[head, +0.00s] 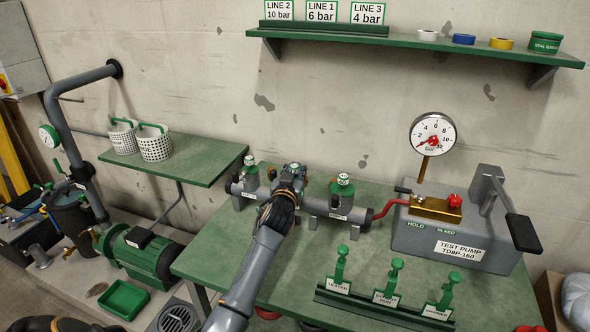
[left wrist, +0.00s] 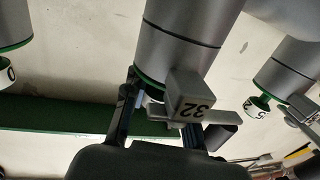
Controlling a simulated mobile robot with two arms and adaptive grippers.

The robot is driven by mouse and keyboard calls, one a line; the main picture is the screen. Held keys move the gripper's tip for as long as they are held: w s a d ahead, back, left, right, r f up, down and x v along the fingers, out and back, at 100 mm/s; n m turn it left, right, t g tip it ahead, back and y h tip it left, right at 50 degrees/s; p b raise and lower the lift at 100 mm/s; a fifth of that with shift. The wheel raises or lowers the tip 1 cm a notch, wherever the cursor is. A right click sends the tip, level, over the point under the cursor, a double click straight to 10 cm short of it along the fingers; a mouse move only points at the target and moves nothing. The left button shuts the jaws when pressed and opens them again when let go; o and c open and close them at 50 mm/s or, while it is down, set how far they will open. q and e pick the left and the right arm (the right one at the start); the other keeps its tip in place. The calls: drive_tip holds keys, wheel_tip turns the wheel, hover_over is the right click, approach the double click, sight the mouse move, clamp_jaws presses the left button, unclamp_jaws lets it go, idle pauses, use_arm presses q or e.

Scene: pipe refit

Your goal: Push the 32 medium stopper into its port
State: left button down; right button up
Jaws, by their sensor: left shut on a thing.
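Three grey ports stand on the pipe manifold (head: 323,207) on the green bench. My left gripper (head: 291,180) is at the middle port. The wrist view is upside down; there the middle port (left wrist: 185,35) is a grey cylinder with a green ring. My left gripper (left wrist: 157,98) is shut at its mouth. A grey T-shaped part marked 32 (left wrist: 192,105) covers much of the grip. The held stopper (left wrist: 145,100) shows only as a small pale blue and white bit between the fingers. How deep it sits is hidden.
Green-and-white caps top the left port (head: 249,160) and right port (head: 343,180). The test pump (head: 455,237) stands right, joined by a red hose. A green rack (head: 375,309) of labelled green tools lies in front. The bench between rack and manifold is clear.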

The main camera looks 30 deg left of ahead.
use_arm(q)
drive_tip(key=shift+f, duration=0.1)
drive_tip(key=c, duration=1.4)
unclamp_jaws()
drive_tip(key=shift+s+d+p, duration=0.25)
drive_tip(key=shift+s+p, duration=0.15)
drive_tip(key=shift+s, duration=0.15)
drive_tip(key=shift+p+v, duration=0.95)
drive_tip(key=shift+v, duration=1.05)
drive_tip(key=p+v, duration=0.2)
drive_tip(key=v, duration=0.3)
drive_tip(key=shift+s+d, duration=0.2)
drive_tip(key=shift+s, duration=0.15)
